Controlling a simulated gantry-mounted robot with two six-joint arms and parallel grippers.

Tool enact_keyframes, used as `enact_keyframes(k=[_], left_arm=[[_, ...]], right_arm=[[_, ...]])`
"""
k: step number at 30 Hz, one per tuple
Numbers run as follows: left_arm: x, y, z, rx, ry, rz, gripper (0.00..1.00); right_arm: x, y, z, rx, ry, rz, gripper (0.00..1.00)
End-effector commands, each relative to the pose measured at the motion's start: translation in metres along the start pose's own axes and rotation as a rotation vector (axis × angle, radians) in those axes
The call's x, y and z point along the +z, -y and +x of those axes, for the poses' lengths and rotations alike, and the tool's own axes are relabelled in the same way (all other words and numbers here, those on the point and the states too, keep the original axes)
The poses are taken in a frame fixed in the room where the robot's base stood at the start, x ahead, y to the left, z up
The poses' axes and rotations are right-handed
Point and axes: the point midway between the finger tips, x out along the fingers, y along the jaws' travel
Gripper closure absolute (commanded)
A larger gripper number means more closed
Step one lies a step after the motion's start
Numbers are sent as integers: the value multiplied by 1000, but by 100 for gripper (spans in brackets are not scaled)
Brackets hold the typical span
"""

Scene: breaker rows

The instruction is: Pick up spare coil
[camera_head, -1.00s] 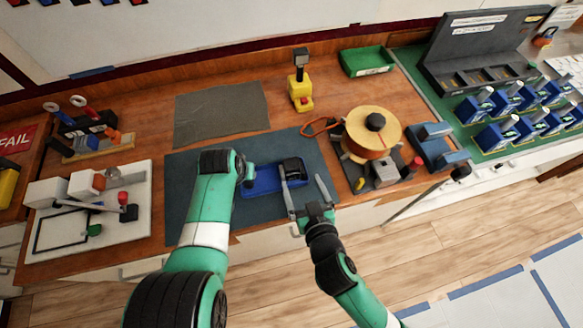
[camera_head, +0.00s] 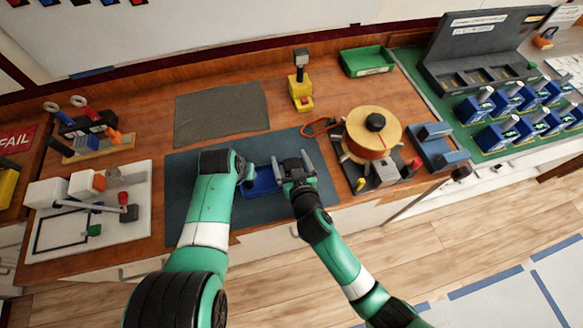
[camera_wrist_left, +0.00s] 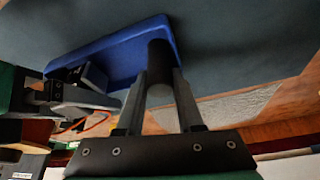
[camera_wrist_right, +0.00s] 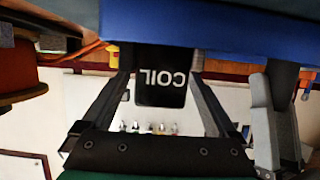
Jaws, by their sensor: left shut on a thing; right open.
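A blue tray (camera_head: 263,183) lies on the dark mat (camera_head: 190,230). A black block marked COIL (camera_wrist_right: 161,76) is at the tray's right end; it also shows in the left wrist view (camera_wrist_left: 94,76). My right gripper (camera_head: 293,164) is open, with one finger on each side of the coil; whether they touch it is unclear. My left gripper (camera_wrist_left: 162,85) is shut on a dark round handle (camera_wrist_left: 159,57) at the tray's left end. In the head view my left arm largely hides that gripper.
A wooden cable spool (camera_head: 372,133) stands right of the mat. A yellow device (camera_head: 300,90) and a green bin (camera_head: 367,62) stand behind. A white board with parts (camera_head: 75,225) is at left. The grey cloth (camera_head: 222,112) is clear.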

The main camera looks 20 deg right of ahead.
Motion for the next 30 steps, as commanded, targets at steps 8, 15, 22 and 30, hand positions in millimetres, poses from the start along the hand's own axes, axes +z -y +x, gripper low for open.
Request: enact_keyframes(k=[8,15,22,30], left_arm=[[-1,0,-1,0,-3,-1,100],[-1,0,-1,0,-3,-1,100],[-1,0,-1,0,-3,-1,100],[-1,0,-1,0,-4,-1,100]], right_arm=[[0,0,13,0,0,0,6],[0,0,13,0,0,0,35],[0,0,13,0,0,0,77],[0,0,13,0,0,0,100]])
